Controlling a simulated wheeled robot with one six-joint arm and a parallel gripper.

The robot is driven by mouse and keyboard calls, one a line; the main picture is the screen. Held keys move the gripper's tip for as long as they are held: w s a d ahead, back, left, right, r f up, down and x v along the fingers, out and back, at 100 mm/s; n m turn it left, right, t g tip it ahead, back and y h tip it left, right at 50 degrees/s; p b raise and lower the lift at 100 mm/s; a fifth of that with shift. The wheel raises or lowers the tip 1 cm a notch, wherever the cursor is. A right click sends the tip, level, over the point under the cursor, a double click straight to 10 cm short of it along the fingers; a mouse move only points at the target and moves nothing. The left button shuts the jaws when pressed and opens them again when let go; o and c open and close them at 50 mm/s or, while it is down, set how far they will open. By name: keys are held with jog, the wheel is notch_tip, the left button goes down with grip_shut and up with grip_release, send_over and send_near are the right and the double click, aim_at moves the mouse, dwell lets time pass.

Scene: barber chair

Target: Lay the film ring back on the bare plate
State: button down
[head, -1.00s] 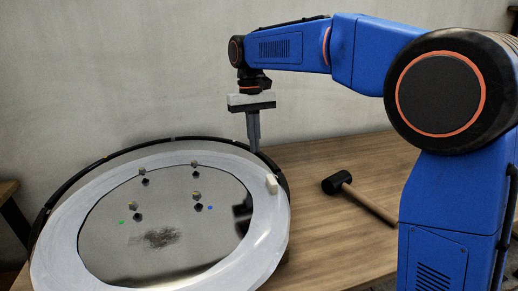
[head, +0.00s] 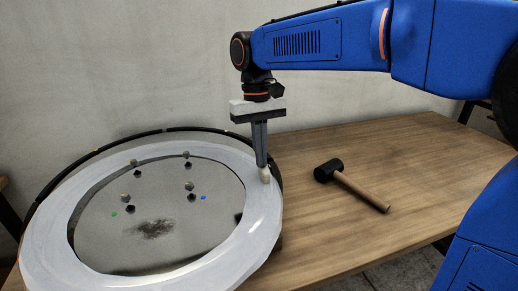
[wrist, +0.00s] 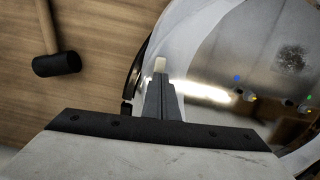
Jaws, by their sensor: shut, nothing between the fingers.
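The film ring (head: 258,225) is a broad pale, translucent band lying around the rim of the round mirror-like plate (head: 105,240). It also shows in the wrist view (wrist: 205,40). My gripper (head: 262,164) points down above the ring's right edge, at the tab. Its fingers are together with nothing between them. Whether the fingertips touch the tab I cannot tell.
Several small dark studs (head: 189,186) stand on the plate, with a green dot, a blue dot and a dark smudge (head: 155,228). A dark outer rim (head: 150,131) surrounds it. A black-headed mallet (head: 350,185) lies on the wooden table (head: 420,160); the table's right side is clear.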

jog(key=shift+f, duration=0.25)
jog(key=w+a, duration=0.1)
jog(key=w, duration=0.2)
jog(key=w+a, duration=0.1)
jog(key=w, duration=0.2)
jog(key=w+a, duration=0.1)
jog(key=w, duration=0.1)
jog(key=shift+w+a+f, duration=0.1)
jog(key=shift+w, duration=0.3)
